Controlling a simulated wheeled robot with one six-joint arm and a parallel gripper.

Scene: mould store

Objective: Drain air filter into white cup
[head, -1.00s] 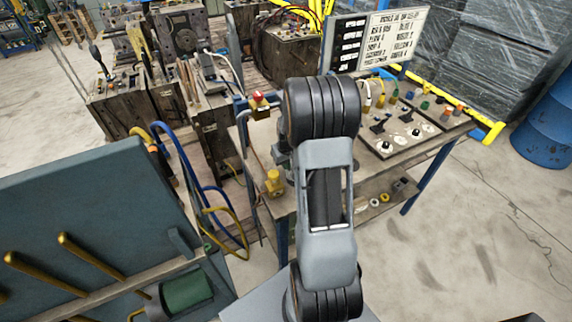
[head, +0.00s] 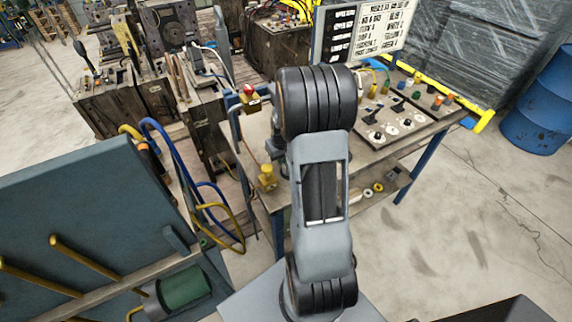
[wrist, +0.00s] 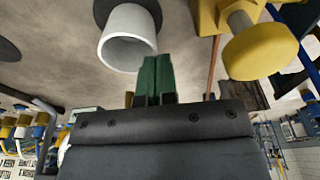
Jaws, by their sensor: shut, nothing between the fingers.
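In the wrist view, which looks upside down, a white cup (wrist: 130,35) is at the top, its open mouth towards the picture's bottom. My gripper (wrist: 155,62) has green fingers, shut together and empty. The fingertips appear just beside the cup's mouth; I cannot tell whether they touch. A large yellow knob (wrist: 262,50) on a yellow fitting is right of the fingers, apart from them. In the head view a yellow fitting (head: 267,178) is at the bench's left end. I cannot clearly identify the air filter. My arm hides the gripper and cup there.
The bench (head: 352,150) carries a control panel with knobs (head: 397,120) and a sign (head: 362,35). Blue and yellow hoses (head: 195,185) hang at its left, near a dark green panel (head: 90,215). A blue drum (head: 540,115) stands far right. Floor right of the bench is clear.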

